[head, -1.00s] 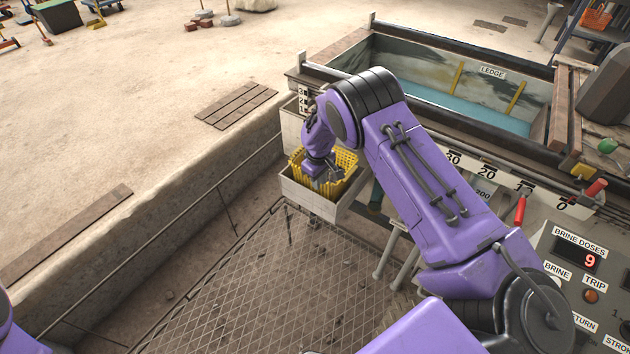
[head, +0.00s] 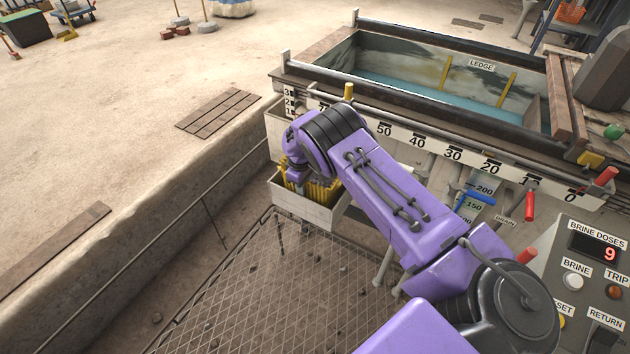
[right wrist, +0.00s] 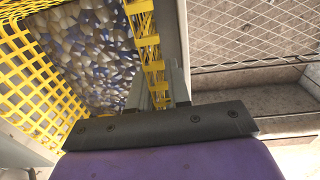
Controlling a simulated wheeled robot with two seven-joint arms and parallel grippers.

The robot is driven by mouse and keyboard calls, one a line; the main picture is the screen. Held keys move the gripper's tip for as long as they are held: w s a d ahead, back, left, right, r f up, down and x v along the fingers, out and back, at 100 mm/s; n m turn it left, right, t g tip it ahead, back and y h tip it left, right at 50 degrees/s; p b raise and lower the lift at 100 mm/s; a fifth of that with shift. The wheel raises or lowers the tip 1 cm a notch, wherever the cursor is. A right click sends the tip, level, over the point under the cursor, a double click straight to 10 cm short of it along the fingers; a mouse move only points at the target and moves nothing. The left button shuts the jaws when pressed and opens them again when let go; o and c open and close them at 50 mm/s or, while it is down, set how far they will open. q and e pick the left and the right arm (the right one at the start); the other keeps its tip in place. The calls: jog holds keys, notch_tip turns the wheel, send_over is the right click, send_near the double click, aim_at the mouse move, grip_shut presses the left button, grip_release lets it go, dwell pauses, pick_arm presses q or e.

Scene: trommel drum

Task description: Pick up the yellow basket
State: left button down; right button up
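The yellow basket (head: 322,188) is a mesh basket sitting in a pale box at the end of the machine, partly hidden by my right arm. In the right wrist view its yellow lattice wall (right wrist: 148,45) shows close up, with white and blue-grey lumps (right wrist: 85,50) inside. My right gripper (head: 295,180) is down at the basket's left part. In the right wrist view its two grey fingers (right wrist: 160,92) are on either side of the basket's wall, close against it, and look shut on it. The fingertips are hidden. My left gripper is not in view.
The pale box (head: 305,210) closely surrounds the basket. A mesh grate (head: 260,285) lies in front, and a trough with blue liquid (head: 430,88) stands behind. A scaled rail (head: 420,145), levers and a control panel (head: 590,270) are to the right.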

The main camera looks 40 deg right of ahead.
jog(key=shift+r, duration=0.15)
grip_shut()
jog(key=shift+r, duration=0.1)
jog(key=shift+w+r, duration=0.1)
jog(key=shift+r, duration=0.15)
notch_tip(320, 180, up, 3)
jog(key=shift+f+p, duration=0.1)
jog(key=shift+p, duration=0.55)
jog(key=s+a+r+p, duration=0.3)
jog(key=s+r+p, duration=0.2)
jog(key=s+r, duration=0.1)
jog(key=s+a+r+p, duration=0.3)
jog(key=s+r+p, duration=0.3)
jog(key=r, duration=0.3)
jog(key=shift+s+a+r+p, duration=0.15)
jog(key=shift+s+r+p, duration=0.1)
jog(key=shift+s+p, duration=0.05)
